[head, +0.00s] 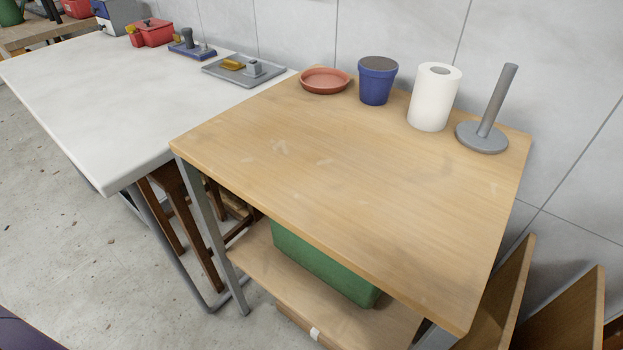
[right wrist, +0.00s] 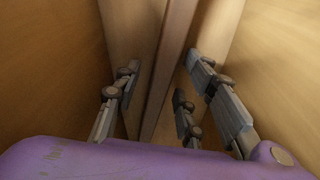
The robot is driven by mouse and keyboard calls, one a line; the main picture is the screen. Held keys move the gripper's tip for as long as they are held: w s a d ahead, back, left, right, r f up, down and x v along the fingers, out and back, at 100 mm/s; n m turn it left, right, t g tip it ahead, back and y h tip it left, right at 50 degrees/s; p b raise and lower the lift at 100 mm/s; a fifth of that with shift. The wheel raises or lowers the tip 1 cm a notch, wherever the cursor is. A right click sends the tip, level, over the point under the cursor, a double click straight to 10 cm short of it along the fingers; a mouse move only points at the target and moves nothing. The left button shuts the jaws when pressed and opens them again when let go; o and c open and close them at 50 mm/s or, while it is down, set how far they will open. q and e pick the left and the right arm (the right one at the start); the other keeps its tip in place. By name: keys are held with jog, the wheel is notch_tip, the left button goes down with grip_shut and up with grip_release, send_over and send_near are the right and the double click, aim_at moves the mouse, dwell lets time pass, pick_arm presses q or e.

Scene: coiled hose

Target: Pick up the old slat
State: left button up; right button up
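In the right wrist view, my right gripper (right wrist: 160,75) is open, with its grey fingers spread apart. A narrow wooden piece (right wrist: 169,70), seen edge-on, runs between the fingers; I cannot tell whether it is the old slat or whether a finger touches it. Brown wooden surfaces lie close on both sides of the fingers. Neither gripper shows in the head view. No thing in the head view can be clearly told as the old slat.
A wooden table (head: 350,170) holds a terracotta saucer (head: 325,81), blue pot (head: 377,82), paper roll (head: 434,98) and grey stand (head: 484,137). Upright wooden panels (head: 559,312) stand right of it. A green bin (head: 318,264) sits below. A white table (head: 120,95) adjoins left.

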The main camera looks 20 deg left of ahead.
jog(key=shift+r, duration=0.1)
jog(key=shift+c, duration=0.3)
grip_shut()
